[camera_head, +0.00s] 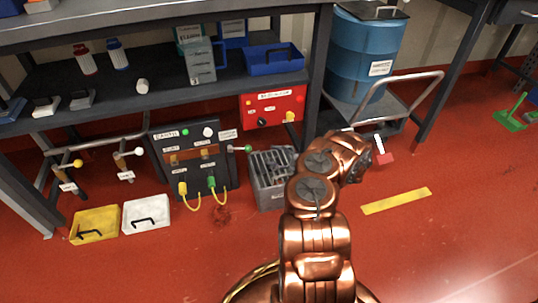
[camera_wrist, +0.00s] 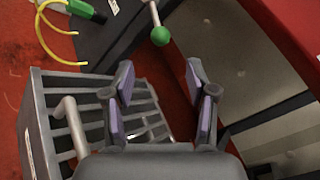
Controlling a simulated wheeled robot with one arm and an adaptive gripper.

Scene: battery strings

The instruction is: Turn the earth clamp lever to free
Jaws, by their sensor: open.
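A lever with a green ball knob (camera_head: 247,148) sticks out to the right from the dark panel (camera_head: 165,147) under the bench; it looks like the earth clamp lever. In the wrist view the green knob (camera_wrist: 160,36) hangs on a pale rod just beyond my fingertips, roughly between the two finger lines. My gripper (camera_wrist: 160,70) is open and empty, with both purple-padded fingers apart and not touching the knob. In the head view my gripper's fingers are hidden behind my arm. The lever's label is too small to read.
A grey slatted crate (camera_head: 269,179) stands right of the panel, and lies close under my left finger in the wrist view. A red box (camera_head: 273,107) hangs under the shelf. Yellow (camera_head: 96,222) and white (camera_head: 147,212) trays lie on the floor. A trolley bears a blue drum (camera_head: 363,55).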

